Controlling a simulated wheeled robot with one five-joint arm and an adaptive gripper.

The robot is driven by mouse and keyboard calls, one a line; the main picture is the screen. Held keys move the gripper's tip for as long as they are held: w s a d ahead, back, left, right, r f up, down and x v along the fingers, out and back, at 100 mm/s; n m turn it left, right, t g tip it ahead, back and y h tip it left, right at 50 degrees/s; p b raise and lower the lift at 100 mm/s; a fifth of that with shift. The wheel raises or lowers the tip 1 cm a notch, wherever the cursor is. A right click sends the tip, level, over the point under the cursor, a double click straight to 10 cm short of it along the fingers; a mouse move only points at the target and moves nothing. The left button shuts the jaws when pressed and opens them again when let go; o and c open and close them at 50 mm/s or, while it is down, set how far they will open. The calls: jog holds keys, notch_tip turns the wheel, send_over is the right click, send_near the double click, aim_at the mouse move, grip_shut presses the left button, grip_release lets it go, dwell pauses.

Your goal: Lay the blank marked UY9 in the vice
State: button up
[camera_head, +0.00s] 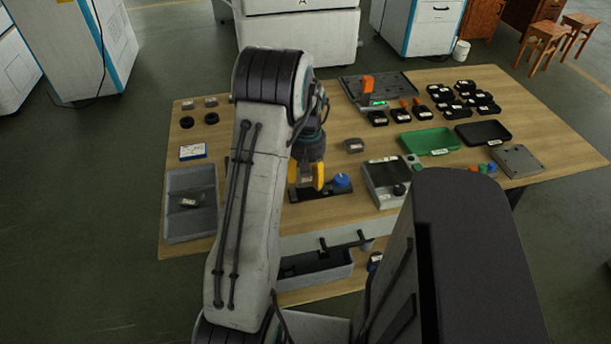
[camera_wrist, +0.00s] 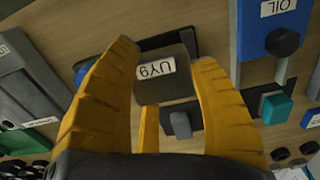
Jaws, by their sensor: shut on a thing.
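My gripper (camera_head: 308,183) has its yellow fingers shut on a dark grey blank with a white label reading UY9 (camera_wrist: 168,75). In the wrist view the blank sits between the fingertips, label facing the camera. A dark fixture with a blue knob (camera_head: 342,182) is at the gripper, just right of the fingers in the head view. In the wrist view a dark base with a grey block (camera_wrist: 180,124) shows beyond the blank. I cannot tell for sure whether this fixture is the vice, nor whether the blank touches it.
A blue box labelled OIL (camera_wrist: 272,30) shows in the wrist view. A grey tray (camera_head: 172,222) is left on the table, a grey labelled unit (camera_head: 372,181) right of the gripper. Another blank (camera_head: 354,145) lies behind; green (camera_head: 421,142) and black (camera_head: 484,133) trays are back right.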

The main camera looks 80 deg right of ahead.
aim_at(308, 192)
jog(key=shift+s+d+f, duration=0.1)
jog(key=shift+s+d, duration=0.1)
jog(key=shift+d, duration=0.3)
jog(key=shift+f+b, duration=1.35)
jog(key=shift+f, duration=0.75)
jog(key=shift+f+b, duration=0.4)
jog(key=shift+f, duration=0.1)
dwell(0.3)
jog(key=o, duration=1.6)
jog(key=shift+a, duration=0.1)
jog(key=shift+r, duration=0.1)
jog(key=shift+r+p, duration=2.5)
jog(key=shift+r, duration=0.95)
